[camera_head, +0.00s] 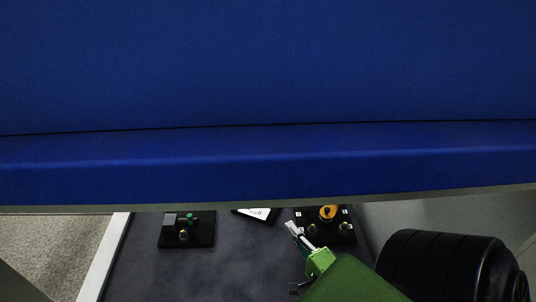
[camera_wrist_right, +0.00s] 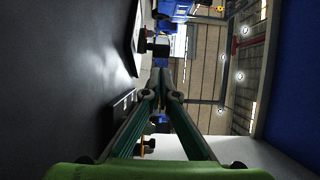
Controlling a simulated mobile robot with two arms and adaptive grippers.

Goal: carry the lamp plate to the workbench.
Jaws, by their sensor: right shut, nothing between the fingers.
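Several black plates lie on a dark tabletop, and I cannot tell for certain which is the lamp plate. The left plate (camera_head: 201,236) carries a grey block, a green part and a small yellowish part. The right plate (camera_head: 347,236) carries a round orange-yellow part and smaller knobs. A middle plate (camera_head: 268,217) with a white label is mostly hidden by a blue panel. My right gripper (camera_head: 291,228) is at the right plate's left edge, shut and empty. Its fingers also meet in the right wrist view (camera_wrist_right: 172,92). My left gripper is not in view.
The large blue panel (camera_head: 260,70) fills the upper head view and hides what lies behind it. The dark tabletop (camera_head: 235,270) is clear between the left plate and my right gripper. A pale edge (camera_head: 105,255) bounds it at left.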

